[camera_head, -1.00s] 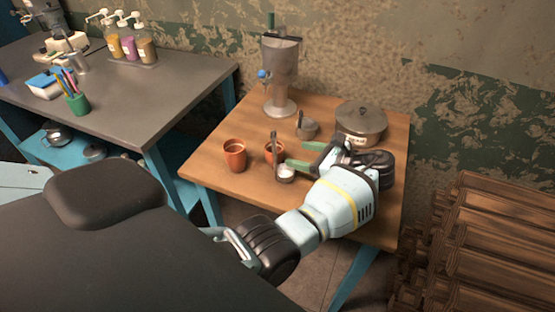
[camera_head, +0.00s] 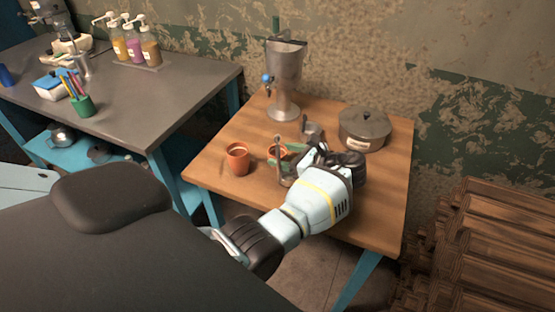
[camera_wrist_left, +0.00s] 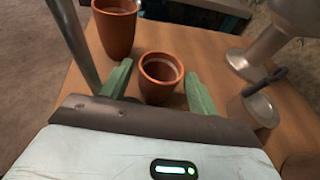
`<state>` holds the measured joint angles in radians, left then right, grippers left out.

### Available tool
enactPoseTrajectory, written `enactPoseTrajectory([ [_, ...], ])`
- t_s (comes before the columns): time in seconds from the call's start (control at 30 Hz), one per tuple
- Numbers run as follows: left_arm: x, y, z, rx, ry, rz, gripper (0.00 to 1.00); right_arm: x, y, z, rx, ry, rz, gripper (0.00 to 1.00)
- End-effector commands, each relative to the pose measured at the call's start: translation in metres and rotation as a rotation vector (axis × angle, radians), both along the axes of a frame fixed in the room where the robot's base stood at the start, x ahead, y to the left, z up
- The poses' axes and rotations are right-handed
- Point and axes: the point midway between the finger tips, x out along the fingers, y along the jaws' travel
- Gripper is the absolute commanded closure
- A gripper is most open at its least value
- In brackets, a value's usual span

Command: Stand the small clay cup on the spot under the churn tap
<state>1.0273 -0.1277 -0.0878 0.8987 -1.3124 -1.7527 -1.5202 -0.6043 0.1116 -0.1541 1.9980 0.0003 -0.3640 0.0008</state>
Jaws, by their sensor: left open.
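The small clay cup (camera_head: 277,151) stands upright on the wooden table, partly hidden by my left gripper (camera_head: 286,154). In the left wrist view, the small cup (camera_wrist_left: 160,88) sits between the two green fingers of my open left gripper (camera_wrist_left: 158,72), with a gap showing on each side. A larger clay cup (camera_head: 237,158) stands to its left; it also shows in the left wrist view (camera_wrist_left: 115,28). The metal churn (camera_head: 284,80) with its blue-handled tap (camera_head: 267,79) stands at the back of the table. My right gripper is in neither current view.
A small metal pot (camera_head: 312,132) and a lidded pot (camera_head: 364,128) are behind and right. The tabletop (camera_head: 245,125) left of the churn base is clear. Stacked wood (camera_head: 500,240) lies right.

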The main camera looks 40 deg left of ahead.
Motion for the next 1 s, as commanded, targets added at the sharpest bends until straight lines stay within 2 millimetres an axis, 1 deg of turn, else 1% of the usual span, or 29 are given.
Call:
enactPoseTrajectory([
  [0.07,0.000,0.005,0.000,0.000,-0.003,-0.001,0.39,0.001,0.000,0.001,0.000,-0.001,0.000,0.64],
  [0.27,0.000,0.006,0.000,-0.001,-0.003,-0.001,0.39,0.001,0.000,0.001,0.001,-0.002,-0.001,0.64],
  [0.5,0.000,0.005,0.000,-0.001,-0.003,-0.001,0.71,0.001,0.000,0.001,0.001,-0.003,-0.001,0.64],
  [0.57,0.000,0.005,0.000,0.000,-0.003,-0.001,0.78,0.002,0.000,0.001,0.000,-0.003,-0.002,0.64],
  [0.73,0.000,0.005,0.000,0.000,-0.003,-0.001,0.78,0.004,0.000,0.001,0.001,-0.007,-0.002,0.64],
  [0.83,0.001,0.005,0.005,0.000,-0.005,0.000,0.78,0.007,0.000,0.004,0.001,-0.013,-0.002,0.64],
  [0.93,0.001,0.005,0.017,0.000,-0.009,-0.001,0.78,0.011,0.000,0.009,0.001,-0.024,-0.002,0.64],
  [1.0,0.001,0.005,0.030,0.000,-0.012,0.001,0.78,0.014,0.000,0.014,0.001,-0.034,-0.002,0.64],
])
